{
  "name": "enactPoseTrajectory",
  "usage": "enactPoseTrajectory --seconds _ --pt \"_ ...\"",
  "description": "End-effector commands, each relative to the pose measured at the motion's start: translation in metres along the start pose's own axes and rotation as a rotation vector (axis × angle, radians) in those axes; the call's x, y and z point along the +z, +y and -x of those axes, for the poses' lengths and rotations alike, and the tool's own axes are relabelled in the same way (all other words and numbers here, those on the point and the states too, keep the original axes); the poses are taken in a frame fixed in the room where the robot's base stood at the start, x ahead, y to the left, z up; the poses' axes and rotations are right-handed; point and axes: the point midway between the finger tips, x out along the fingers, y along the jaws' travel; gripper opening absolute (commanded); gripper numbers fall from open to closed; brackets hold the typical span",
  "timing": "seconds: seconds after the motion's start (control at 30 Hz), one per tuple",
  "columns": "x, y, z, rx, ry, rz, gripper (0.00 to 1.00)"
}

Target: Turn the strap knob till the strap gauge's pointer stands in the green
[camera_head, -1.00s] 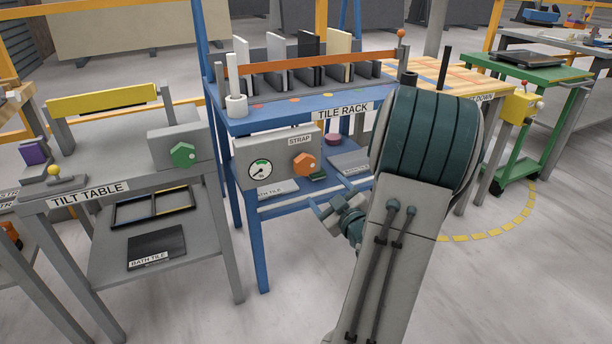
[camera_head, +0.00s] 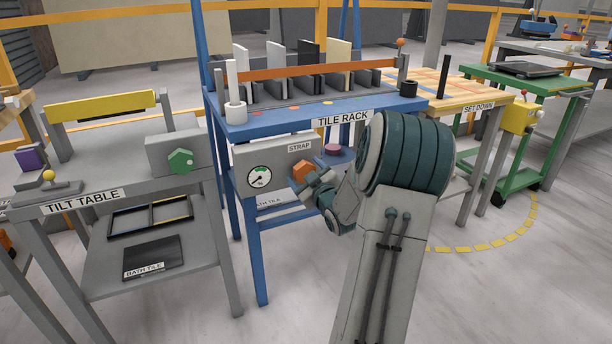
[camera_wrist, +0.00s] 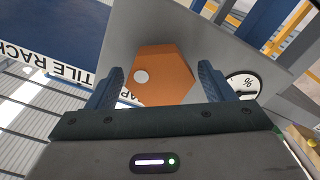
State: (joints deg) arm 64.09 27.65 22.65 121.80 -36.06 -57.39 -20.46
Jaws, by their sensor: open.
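The strap knob (camera_head: 303,171) is an orange faceted knob with a white dot, on the grey strap panel (camera_head: 246,154) under the tile rack. In the wrist view the knob (camera_wrist: 165,76) shows between the two blue fingers of my gripper (camera_wrist: 160,80), which is open. I cannot tell if either finger touches it. In the head view my gripper (camera_head: 316,186) is at the knob's lower right and partly hides it. The strap gauge (camera_head: 260,178) is a white dial with a green band at its top. Its pointer is small and seems to lie low on the left, outside the green.
The blue tile rack (camera_head: 262,118) holds several upright tiles behind an orange strap (camera_head: 310,70). A tilt table (camera_head: 80,203) with a green knob (camera_head: 181,161) stands at the left. A wooden set-down table (camera_head: 455,92) and a green cart (camera_head: 530,85) stand at the right.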

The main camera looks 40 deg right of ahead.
Motion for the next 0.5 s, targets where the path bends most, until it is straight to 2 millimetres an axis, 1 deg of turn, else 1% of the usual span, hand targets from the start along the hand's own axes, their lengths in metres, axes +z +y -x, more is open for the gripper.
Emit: enactPoseTrajectory --seconds 0.13,0.17,0.2,0.27,0.3,0.33,0.5 --pt "0.0 0.0001 0.0001 0.0 0.0 0.0 0.75" --pt "-0.0001 0.0001 0.0001 0.0 0.0 0.0 0.72" --pt "0.0 0.0001 0.0002 0.0 0.0 0.0 0.61" --pt "0.0 0.0002 0.0002 0.0 0.0 0.0 0.45" --pt "0.0 0.0002 0.0002 0.0 0.0 0.0 0.34" --pt "0.0 0.0002 0.0003 0.0 0.0 0.0 0.3" --pt "0.0 0.0003 0.0004 0.0 0.0 -0.003 0.31"
